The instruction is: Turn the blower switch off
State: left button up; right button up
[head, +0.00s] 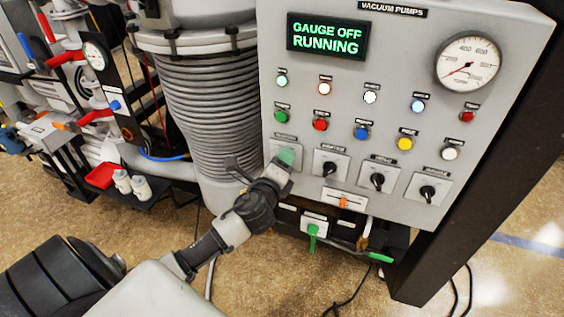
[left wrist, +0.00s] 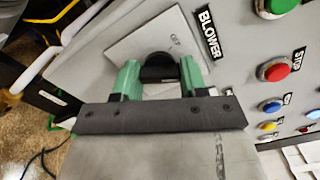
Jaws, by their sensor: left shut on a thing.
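The blower switch (left wrist: 158,68) is a black rotary knob on a pale square plate in the left wrist view. The "BLOWER" label (left wrist: 209,33) is beside it. My left gripper (left wrist: 160,78) has its two green fingers on either side of the knob and is shut on it. In the head view my left gripper (head: 284,158) is at the leftmost switch plate (head: 285,143) of the bottom row and hides the knob. The knob's pointer direction cannot be made out. My right gripper is not in view.
The grey control panel (head: 395,120) carries a display (head: 327,37) reading "GAUGE OFF RUNNING", a gauge (head: 468,62) and coloured buttons. Another black knob (head: 329,168) is close to the right of my gripper. A ribbed bellows (head: 210,95) stands to the left. Green-handled valves (head: 312,235) are below.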

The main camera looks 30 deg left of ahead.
pick_arm(q)
jog(key=n, duration=1)
jog(key=shift+n, duration=0.7)
jog(key=o, duration=0.9)
